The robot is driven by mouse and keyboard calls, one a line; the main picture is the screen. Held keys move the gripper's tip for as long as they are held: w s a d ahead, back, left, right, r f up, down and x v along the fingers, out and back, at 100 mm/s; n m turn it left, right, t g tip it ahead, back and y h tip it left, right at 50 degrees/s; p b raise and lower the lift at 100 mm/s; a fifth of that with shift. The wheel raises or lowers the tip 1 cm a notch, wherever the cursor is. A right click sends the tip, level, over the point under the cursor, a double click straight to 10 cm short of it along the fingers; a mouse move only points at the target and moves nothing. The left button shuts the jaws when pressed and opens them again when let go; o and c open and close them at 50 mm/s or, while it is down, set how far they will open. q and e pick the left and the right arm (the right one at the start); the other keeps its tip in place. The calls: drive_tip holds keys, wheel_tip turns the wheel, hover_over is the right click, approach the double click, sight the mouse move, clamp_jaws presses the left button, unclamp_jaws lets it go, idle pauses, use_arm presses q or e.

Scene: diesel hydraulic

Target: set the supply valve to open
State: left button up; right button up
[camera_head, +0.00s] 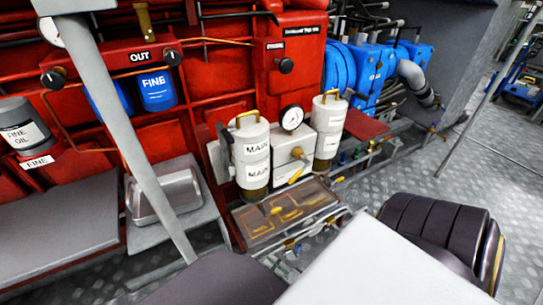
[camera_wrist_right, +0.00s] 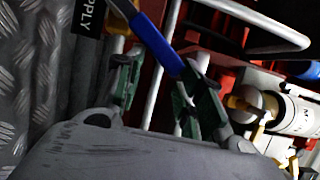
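In the right wrist view, a blue lever handle (camera_wrist_right: 158,42) slants down to the right beside a black label (camera_wrist_right: 90,16) whose visible letters read "PPLY". My right gripper (camera_wrist_right: 160,82) is open, with its two green-padded fingers apart. The lever's lower end lies near the right finger, and I cannot tell whether they touch. In the head view, my right gripper (camera_head: 291,248) is small and partly hidden by my arm, low in front of the yellow-marked tray. The valve body is not clear there. My left gripper is not in view.
Two white "MAIN" canisters (camera_head: 251,157) flank a pressure gauge (camera_head: 292,118). A clear-topped tray (camera_head: 285,212) sits in front of them. Red machinery (camera_head: 225,65) fills the back, with blue pumps (camera_head: 365,68) to its right. A grey pole (camera_head: 110,110) crosses the left. Pipes (camera_wrist_right: 150,95) run close behind the right gripper.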

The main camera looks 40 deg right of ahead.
drive_tip(key=shift+r, duration=1.75)
drive_tip(key=shift+r, duration=0.1)
use_arm(q)
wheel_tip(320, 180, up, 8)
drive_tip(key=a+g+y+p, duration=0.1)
drive_tip(key=p, duration=0.6)
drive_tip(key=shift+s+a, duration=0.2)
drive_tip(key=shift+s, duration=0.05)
use_arm(e)
drive_tip(key=s+r, duration=0.2)
drive_tip(key=s, duration=0.5)
drive_tip(key=s+a+r, duration=0.1)
drive_tip(key=s+r, duration=0.2)
drive_tip(key=s, duration=0.4)
drive_tip(key=shift+s+a+r, duration=0.15)
drive_tip(key=shift+s+r, duration=0.15)
drive_tip(key=shift+s, duration=0.1)
use_arm(q)
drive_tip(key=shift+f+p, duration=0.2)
drive_tip(key=shift+p, duration=0.1)
idle(0.3)
